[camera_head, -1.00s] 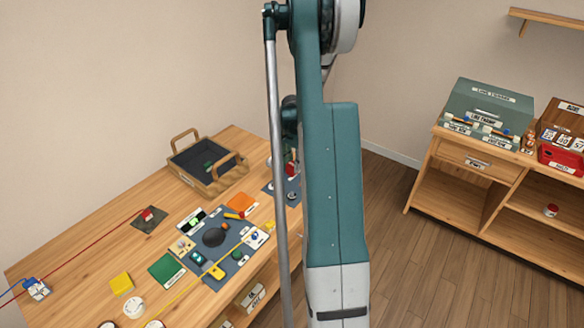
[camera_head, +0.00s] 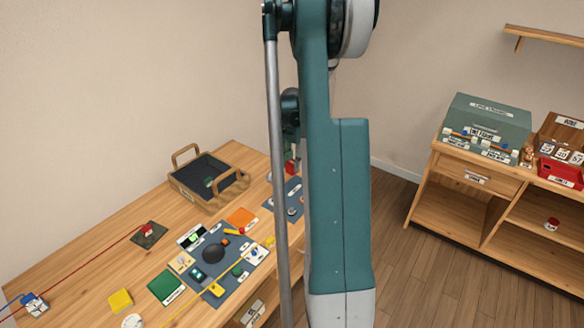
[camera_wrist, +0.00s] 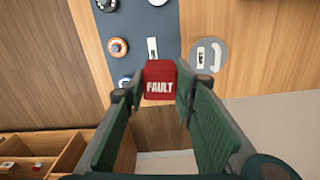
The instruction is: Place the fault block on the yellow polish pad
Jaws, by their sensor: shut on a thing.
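The red fault block (camera_wrist: 160,80), with white FAULT lettering, is between the fingertips of my gripper (camera_wrist: 160,90) in the wrist view. My gripper is shut on it, above the table's edge. In the head view a small red patch (camera_head: 290,167) beside my arm is probably the block; the gripper there is mostly hidden behind my arm. A yellow square (camera_head: 120,300), which looks like the polish pad, lies at the table's front left, well away from the gripper. No label on it is readable.
A dark tray with wooden handles (camera_head: 212,204) stands at the back of the table. A green pad (camera_head: 166,287) lies right of the yellow square. A blue-grey mat (camera_head: 235,277) holds several small items. A red wire runs to a red piece (camera_head: 148,229).

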